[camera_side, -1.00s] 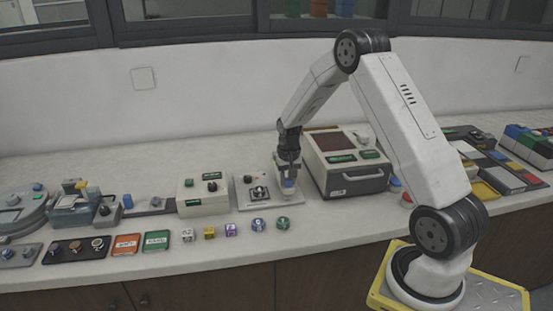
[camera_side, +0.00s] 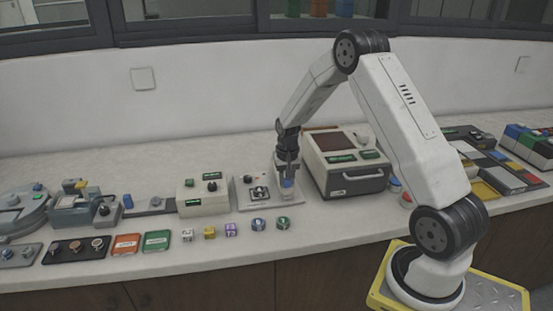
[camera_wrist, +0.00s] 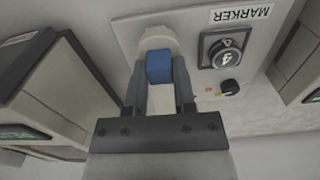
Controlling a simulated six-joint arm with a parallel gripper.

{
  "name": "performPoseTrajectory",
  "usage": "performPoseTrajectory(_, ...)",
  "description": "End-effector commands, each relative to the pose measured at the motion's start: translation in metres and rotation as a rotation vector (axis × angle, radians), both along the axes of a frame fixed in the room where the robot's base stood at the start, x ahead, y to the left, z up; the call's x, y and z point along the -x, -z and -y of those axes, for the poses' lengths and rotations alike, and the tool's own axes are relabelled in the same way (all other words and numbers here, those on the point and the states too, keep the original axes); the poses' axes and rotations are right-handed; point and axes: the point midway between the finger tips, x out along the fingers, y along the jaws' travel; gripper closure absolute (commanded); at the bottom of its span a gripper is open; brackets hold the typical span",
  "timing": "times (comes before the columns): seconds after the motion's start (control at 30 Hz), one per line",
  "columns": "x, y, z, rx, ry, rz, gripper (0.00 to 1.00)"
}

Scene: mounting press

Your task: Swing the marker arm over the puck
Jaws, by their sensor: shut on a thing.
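The marker station is a pale plate (camera_wrist: 190,18) labelled MARKER. A round dark puck (camera_wrist: 226,54) with a light figure on its face sits in it; it also shows in the side view (camera_side: 260,193). The marker arm has a pale rounded body (camera_wrist: 157,36) with a blue block (camera_wrist: 159,67) as its handle. My gripper (camera_wrist: 160,80) is shut on the blue block, one finger on each side. In the side view my gripper (camera_side: 288,178) points down at the plate's right part. The marker arm stands beside the puck, not over it. Its lower part is hidden.
A small black knob (camera_wrist: 230,87) sits on the plate near the puck. A large press unit (camera_side: 350,181) stands close on the right, a pale control box (camera_side: 203,201) on the left. Several small pucks (camera_side: 258,224) and cubes (camera_side: 209,232) lie along the front.

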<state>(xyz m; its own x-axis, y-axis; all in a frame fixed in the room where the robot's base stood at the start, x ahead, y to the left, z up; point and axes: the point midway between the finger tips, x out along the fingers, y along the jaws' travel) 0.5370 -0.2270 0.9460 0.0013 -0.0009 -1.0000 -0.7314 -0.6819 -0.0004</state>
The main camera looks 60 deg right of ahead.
Motion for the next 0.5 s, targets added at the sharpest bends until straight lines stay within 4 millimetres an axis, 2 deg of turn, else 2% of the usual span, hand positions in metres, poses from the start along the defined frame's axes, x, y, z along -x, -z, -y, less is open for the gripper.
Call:
performPoseTrajectory(0.27,-0.011,0.000,-0.010,-0.002,0.125,-0.003,1.00)
performPoseTrajectory(0.5,-0.029,0.000,-0.020,-0.002,0.309,-0.003,1.00)
